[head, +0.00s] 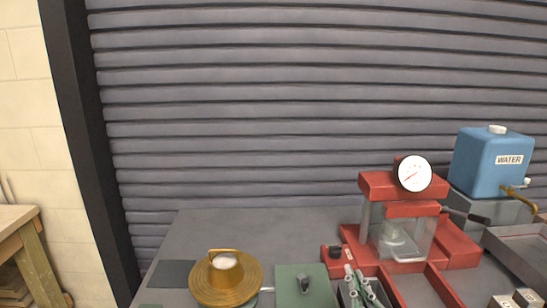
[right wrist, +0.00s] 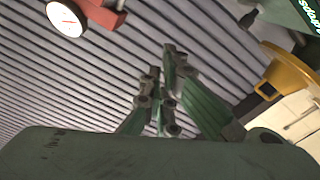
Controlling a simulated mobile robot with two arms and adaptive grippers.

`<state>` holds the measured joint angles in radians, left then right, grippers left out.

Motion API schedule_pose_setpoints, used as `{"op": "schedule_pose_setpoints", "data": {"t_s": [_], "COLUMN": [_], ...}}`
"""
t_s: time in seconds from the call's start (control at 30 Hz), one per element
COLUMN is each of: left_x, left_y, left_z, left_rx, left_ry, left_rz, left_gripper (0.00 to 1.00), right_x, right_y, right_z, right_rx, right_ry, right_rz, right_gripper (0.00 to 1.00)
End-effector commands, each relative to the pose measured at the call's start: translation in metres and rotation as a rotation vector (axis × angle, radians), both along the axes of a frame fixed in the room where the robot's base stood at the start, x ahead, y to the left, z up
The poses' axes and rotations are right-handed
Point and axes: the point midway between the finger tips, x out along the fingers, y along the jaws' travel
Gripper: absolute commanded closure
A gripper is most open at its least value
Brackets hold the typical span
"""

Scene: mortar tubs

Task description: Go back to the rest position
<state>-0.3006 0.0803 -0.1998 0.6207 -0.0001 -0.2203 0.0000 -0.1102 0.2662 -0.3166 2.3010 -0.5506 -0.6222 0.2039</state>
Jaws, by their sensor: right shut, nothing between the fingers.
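My right gripper (head: 358,275) shows at the bottom edge of the head view, in front of the red press. Its green fingers also show in the right wrist view (right wrist: 161,70), drawn together with nothing held between them. They point up past the press towards the ribbed grey shutter and appear to touch nothing. My left gripper is not in the head view. No mortar tub can be made out for certain.
A red press with a dial gauge (head: 414,173) stands right of centre. A blue water tank (head: 492,165) is behind it at right. A brass round pan (head: 226,291) and a green plate with a dark knob (head: 292,295) lie at front. The table's back left is clear.

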Motion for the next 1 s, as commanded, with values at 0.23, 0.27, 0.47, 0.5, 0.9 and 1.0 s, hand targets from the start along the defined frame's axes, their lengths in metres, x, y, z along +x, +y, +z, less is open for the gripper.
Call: {"op": "schedule_pose_setpoints", "data": {"t_s": [0.23,0.27,0.47,0.5,0.9,1.0], "left_x": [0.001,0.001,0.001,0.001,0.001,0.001], "left_y": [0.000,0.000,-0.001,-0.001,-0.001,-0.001], "left_z": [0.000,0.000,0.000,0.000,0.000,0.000], "left_rx": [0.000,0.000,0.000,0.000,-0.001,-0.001], "left_ry": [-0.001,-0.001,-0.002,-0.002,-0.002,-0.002], "left_rz": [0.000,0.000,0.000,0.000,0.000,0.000], "left_gripper": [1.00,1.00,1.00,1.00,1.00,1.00], "right_x": [-0.087,-0.101,-0.187,-0.202,-0.253,-0.251], "right_y": [-0.043,-0.045,-0.043,-0.042,-0.032,-0.031], "right_z": [-0.159,-0.173,-0.235,-0.243,-0.331,-0.365], "right_rx": [0.157,0.168,0.218,0.226,0.241,0.237], "right_ry": [0.621,0.687,1.038,1.096,1.350,1.364], "right_rz": [-0.176,-0.186,-0.216,-0.215,-0.208,-0.210], "right_gripper": [1.00,1.00,1.00,1.00,1.00,1.00]}}
